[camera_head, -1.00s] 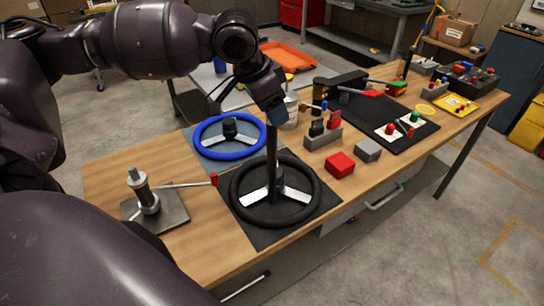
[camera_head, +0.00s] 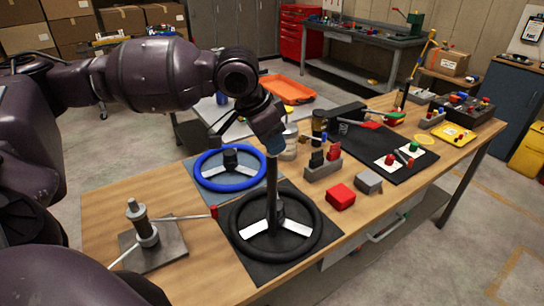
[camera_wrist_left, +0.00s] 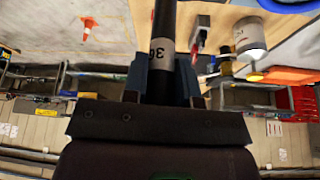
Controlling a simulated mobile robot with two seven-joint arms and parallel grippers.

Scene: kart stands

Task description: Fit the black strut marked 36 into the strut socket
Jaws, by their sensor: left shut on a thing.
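My left gripper (camera_head: 272,147) is shut on the upper part of the black strut (camera_head: 272,182), which hangs upright. In the left wrist view the strut (camera_wrist_left: 161,22) runs between the fingers, and a white band marked 36 shows on it just beyond the gripper (camera_wrist_left: 162,82). In the head view the strut's lower end overlaps the hub of the black steering wheel (camera_head: 317,237); I cannot tell whether it touches there. A grey post on a metal base plate (camera_head: 172,246) stands at the left. I cannot tell which part is the strut socket. My right gripper is not in view.
A blue steering wheel (camera_head: 203,183) lies behind the black one. A red block (camera_head: 341,197), a grey block (camera_head: 368,181) and a grey holder (camera_head: 322,170) stand to the right. A red-tipped rod (camera_head: 190,216) is by the post. The wooden table's front left (camera_head: 215,268) is bare.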

